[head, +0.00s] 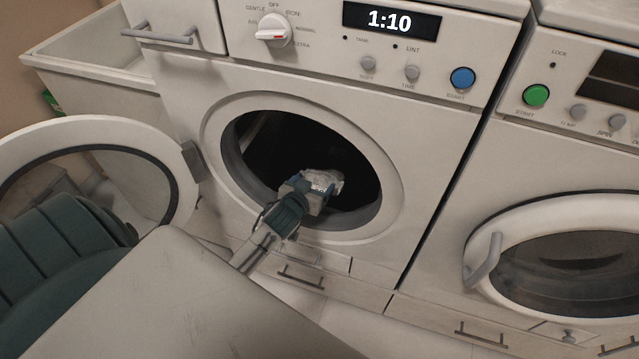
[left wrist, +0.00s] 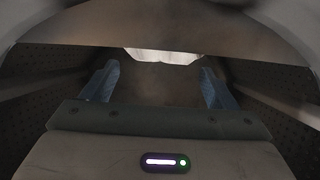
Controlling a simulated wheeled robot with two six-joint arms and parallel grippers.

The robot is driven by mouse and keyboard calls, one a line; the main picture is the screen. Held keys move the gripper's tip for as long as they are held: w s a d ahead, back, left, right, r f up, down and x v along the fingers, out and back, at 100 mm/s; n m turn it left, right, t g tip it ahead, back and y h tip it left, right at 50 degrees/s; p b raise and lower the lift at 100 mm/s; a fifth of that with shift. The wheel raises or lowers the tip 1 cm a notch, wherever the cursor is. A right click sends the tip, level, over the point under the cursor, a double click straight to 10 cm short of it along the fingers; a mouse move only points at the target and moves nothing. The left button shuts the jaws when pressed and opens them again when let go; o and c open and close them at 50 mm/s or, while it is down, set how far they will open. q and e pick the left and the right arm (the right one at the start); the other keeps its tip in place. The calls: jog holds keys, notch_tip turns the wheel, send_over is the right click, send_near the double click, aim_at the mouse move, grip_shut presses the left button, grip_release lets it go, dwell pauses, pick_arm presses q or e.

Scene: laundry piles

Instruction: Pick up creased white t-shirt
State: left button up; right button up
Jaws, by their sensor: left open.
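My left gripper (head: 322,183) reaches through the round opening of the open machine (head: 222,150). In the left wrist view its two blue fingers stand wide apart, open and with nothing between them (left wrist: 161,80). A bright white piece of cloth (left wrist: 162,56), likely the creased white t-shirt, lies ahead of the fingertips inside the drum. Only a narrow strip of it shows, and its folds cannot be made out. In the head view the drum's inside is too dark to show the shirt clearly. My right gripper is in neither view.
The round door (head: 183,190) of the machine hangs open to the left. The perforated drum wall (left wrist: 45,62) curves close around my gripper. A second machine with a closed door (head: 512,225) stands at the right. A white basin (head: 95,85) is at the upper left.

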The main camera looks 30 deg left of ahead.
aim_at(319, 176)
pick_arm(q)
jog(key=x, duration=0.3)
jog(key=shift+w+a+f, duration=0.1)
jog(key=shift+w+a, duration=0.15)
jog(key=shift+w, duration=0.1)
jog(key=c, duration=1.1)
jog(key=shift+c, duration=0.2)
